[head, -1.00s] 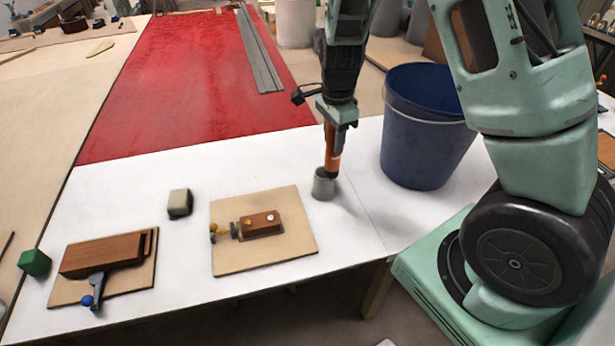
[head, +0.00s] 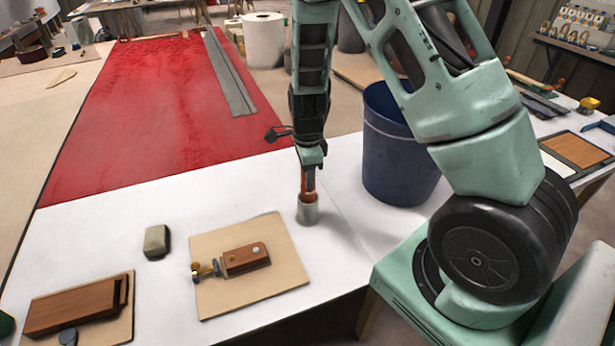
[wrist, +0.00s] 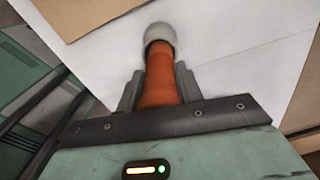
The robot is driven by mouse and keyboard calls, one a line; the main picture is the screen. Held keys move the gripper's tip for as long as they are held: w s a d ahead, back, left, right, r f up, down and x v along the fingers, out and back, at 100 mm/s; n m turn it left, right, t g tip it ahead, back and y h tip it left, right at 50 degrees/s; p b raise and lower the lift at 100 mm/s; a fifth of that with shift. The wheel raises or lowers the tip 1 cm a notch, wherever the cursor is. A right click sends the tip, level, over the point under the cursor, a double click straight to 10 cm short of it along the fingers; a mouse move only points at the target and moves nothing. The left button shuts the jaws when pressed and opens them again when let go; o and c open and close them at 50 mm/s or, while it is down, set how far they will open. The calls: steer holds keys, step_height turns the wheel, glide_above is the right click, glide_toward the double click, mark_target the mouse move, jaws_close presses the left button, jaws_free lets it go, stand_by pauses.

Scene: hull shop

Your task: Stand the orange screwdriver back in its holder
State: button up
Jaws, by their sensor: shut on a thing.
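The orange screwdriver (head: 308,181) is upright, with its lower end inside the grey cylindrical holder (head: 307,212) on the white table. My gripper (head: 310,168) is shut on the screwdriver's orange handle, just above the holder. In the wrist view the orange handle (wrist: 159,82) lies between my two grey fingers, and the holder's pale wall (wrist: 160,33) shows beyond it. The screwdriver's tip is hidden inside the holder, so I cannot tell whether it touches the bottom.
A blue bucket (head: 395,150) stands close to the right of the holder. A board with a wooden block and clamp (head: 250,300) lies to the left. A grey-beige block (head: 156,241) and another board with a brown wooden piece (head: 75,308) are farther left. A red panel (head: 150,120) lies behind.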

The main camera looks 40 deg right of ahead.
steer(key=shift+f, duration=0.45)
steer(key=shift+f, duration=0.5)
steer(key=o, duration=1)
steer(key=shift+r, duration=0.15)
